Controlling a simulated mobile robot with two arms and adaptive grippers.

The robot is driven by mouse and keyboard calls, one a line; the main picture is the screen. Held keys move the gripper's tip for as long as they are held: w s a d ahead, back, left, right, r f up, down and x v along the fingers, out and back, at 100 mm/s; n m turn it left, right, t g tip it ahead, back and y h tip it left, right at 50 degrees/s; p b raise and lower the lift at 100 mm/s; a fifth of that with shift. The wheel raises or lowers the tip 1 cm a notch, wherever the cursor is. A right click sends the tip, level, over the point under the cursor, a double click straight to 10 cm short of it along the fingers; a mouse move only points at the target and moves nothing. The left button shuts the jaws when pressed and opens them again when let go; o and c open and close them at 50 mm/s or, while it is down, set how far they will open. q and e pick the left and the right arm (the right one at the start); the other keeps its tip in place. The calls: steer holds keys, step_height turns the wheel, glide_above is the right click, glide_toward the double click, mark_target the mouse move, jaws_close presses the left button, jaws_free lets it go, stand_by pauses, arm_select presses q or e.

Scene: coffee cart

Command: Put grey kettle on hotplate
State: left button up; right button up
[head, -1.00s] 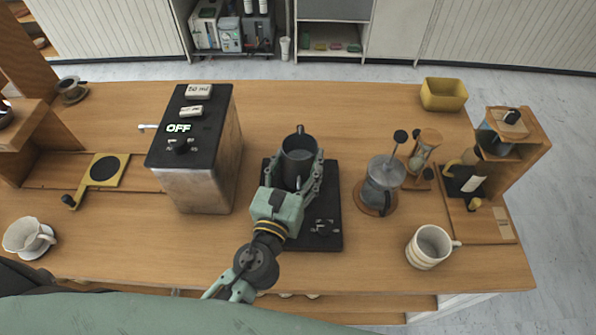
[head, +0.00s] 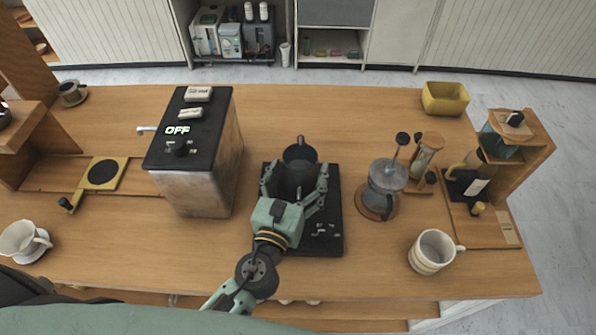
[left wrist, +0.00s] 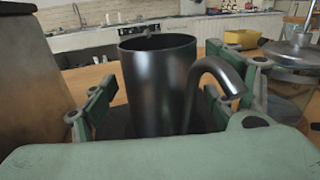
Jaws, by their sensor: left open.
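The grey kettle (head: 300,156) is a dark, open-topped metal pot with a curved spout. It stands upright over the rear part of a black square plate with small markings, which I take as the hotplate (head: 333,215). The arm hides part of the kettle's foot. My left gripper (head: 294,180) is open, with one finger on each side of the kettle. In the left wrist view the kettle (left wrist: 155,85) stands between the spread fingers, spout towards the camera and right. My right gripper is not in view.
A metal boiler box (head: 195,155) marked OFF stands close on the left. A yellow bin (head: 445,98) is at back right. Wood behind the kettle is clear.

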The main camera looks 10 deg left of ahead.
arm_select(q)
steer(key=shift+r, duration=0.25)
steer(key=s+b, duration=0.1)
steer(key=s, duration=0.2)
steer(key=s+b, duration=0.2)
steer(key=s, duration=0.2)
steer(key=s+b, duration=0.1)
steer(key=s, duration=0.2)
steer(key=shift+s+a+f, duration=0.3)
steer(key=shift+s+a, duration=0.1)
steer(key=shift+s+a+r+b, duration=0.1)
steer(key=shift+s+b, duration=0.1)
steer(key=shift+s, duration=0.15)
steer(key=shift+s+r+b, duration=0.1)
steer(key=shift+s+b, duration=0.05)
steer(key=shift+s, duration=0.15)
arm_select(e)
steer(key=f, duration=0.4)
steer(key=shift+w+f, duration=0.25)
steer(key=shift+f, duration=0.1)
